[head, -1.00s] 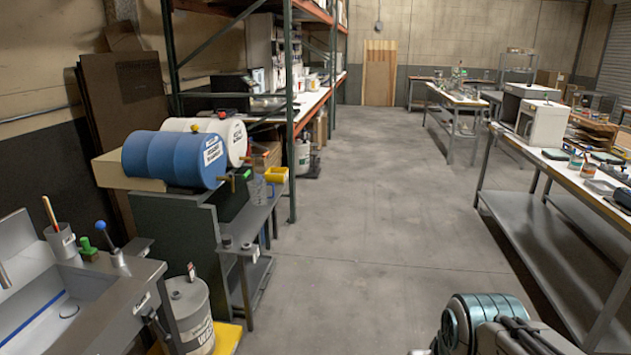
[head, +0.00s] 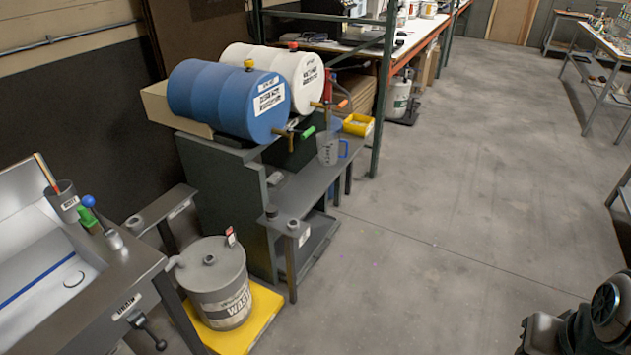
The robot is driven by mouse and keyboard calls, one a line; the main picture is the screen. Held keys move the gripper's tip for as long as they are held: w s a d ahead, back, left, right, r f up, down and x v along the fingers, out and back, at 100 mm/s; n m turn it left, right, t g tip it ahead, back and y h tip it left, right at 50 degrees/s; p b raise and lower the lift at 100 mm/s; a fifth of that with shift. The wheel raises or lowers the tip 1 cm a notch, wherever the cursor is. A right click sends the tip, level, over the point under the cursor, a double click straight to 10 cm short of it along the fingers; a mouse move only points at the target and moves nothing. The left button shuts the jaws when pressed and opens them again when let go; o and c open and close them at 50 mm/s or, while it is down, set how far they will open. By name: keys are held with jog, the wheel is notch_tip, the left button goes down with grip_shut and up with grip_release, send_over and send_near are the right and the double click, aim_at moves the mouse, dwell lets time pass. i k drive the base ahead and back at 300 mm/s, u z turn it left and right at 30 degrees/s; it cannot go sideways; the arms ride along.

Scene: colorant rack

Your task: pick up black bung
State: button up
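A small dark cap-like piece, which looks like the black bung (head: 271,211), sits at the near end of the grey shelf in front of the drums. It is small in the head view, so its details are hard to make out. A small grey round piece (head: 293,224) is just to its right. Part of my arm shows at the bottom right corner, far from the bung across open floor. The fingers of my gripper are not visible.
A blue drum (head: 218,98) and a white drum (head: 296,82) lie above the grey shelf (head: 318,183). A clear jug (head: 328,149) and yellow bin (head: 358,125) are near their taps. A waste can (head: 218,285) stands on a yellow base (head: 262,317).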

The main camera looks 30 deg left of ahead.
aim_at(271, 210)
jog(key=u, duration=0.15)
jog(key=i, duration=1.55)
jog(key=u, duration=1.1)
jog(key=i, duration=0.95)
jog(key=u, duration=1.4)
jog(key=i, duration=0.55)
jog(key=u, duration=0.4)
